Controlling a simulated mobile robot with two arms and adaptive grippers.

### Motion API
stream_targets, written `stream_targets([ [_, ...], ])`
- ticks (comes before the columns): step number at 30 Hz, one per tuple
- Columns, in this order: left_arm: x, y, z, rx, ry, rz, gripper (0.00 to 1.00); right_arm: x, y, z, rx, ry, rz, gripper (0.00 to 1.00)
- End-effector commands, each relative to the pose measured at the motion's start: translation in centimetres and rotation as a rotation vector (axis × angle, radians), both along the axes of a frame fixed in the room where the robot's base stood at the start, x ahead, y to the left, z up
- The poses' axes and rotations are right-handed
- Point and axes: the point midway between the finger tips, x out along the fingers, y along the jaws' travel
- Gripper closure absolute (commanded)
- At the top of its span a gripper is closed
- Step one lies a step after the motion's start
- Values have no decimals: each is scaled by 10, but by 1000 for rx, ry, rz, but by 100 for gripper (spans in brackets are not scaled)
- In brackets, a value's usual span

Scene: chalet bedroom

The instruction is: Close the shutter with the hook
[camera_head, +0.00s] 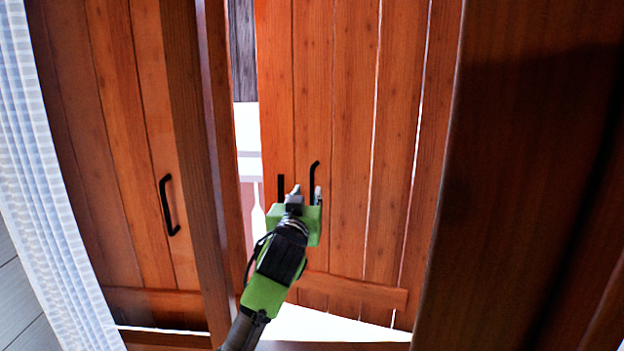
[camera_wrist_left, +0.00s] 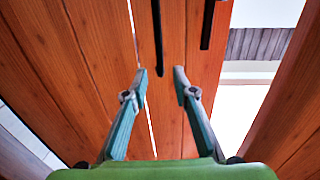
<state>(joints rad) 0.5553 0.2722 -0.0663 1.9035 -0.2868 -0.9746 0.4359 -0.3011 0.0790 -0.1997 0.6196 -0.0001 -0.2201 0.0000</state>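The right wooden shutter (camera_head: 345,120) stands ajar, with a bright gap along its left edge. It fills much of the left wrist view (camera_wrist_left: 60,60). A black hook (camera_head: 313,178) is on this shutter, with a short black bar (camera_head: 281,187) beside it. In the left wrist view the hook (camera_wrist_left: 158,40) ends between my fingertips, and the bar (camera_wrist_left: 208,25) is right of them. My left gripper (camera_head: 307,193) is open in front of the shutter, its fingers (camera_wrist_left: 160,73) either side of the hook's end. Contact cannot be told. My right gripper is out of view.
The left shutter (camera_head: 110,130) with a black handle (camera_head: 168,205) is beyond a wooden post (camera_head: 190,130). A pale curtain (camera_head: 40,180) hangs at far left. A large dark wooden panel (camera_head: 520,190) stands close on the right.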

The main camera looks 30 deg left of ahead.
Motion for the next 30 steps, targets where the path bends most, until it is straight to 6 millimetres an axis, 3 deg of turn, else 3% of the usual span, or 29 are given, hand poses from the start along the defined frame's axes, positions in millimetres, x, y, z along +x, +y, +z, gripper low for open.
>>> stream_targets([
  [9,50,17,2,0,3,1,75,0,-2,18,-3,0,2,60],
  [15,72,25,1,0,2,1,75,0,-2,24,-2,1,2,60],
  [30,85,29,-1,0,1,-1,75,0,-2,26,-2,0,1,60],
])
